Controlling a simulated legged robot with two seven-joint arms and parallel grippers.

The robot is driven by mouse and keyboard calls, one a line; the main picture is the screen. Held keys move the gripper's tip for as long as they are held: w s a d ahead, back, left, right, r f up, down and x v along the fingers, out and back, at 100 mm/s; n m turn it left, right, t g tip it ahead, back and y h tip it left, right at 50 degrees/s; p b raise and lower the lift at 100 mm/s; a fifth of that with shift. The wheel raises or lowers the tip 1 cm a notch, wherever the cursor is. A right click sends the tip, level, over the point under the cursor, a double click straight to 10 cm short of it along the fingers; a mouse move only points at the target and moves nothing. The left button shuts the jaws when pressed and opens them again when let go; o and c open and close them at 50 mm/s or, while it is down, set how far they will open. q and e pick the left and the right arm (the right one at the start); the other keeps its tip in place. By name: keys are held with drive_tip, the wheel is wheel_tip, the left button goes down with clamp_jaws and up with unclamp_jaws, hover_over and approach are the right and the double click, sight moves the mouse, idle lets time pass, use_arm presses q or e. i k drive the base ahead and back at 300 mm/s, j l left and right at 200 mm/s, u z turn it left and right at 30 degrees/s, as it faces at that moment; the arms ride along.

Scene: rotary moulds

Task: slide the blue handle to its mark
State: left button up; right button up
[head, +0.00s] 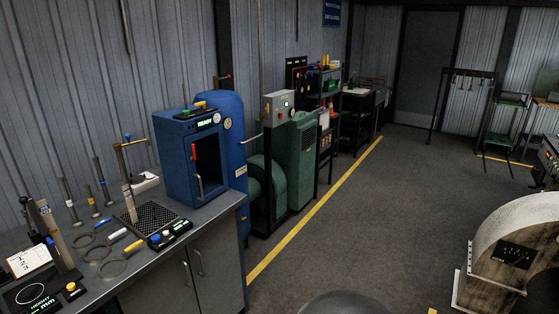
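Several small blue parts show on and above the grey workbench (215,215) at the left, and I cannot tell which is the task's blue handle. Another is a small blue knob (127,137) on top of an upright stand with a brass arm. No mark for a handle can be made out at this size. Neither of my grippers is in view.
A blue cabinet (176,160) with a dark opening stands on the bench, beside a tall blue tank (234,140). Green machines (298,160) stand beyond. A pale curved machine (510,240) is at the lower right. Grey floor (350,220) lies open between.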

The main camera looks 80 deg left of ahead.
sight(45, 237)
drive_tip(key=u, duration=4.4)
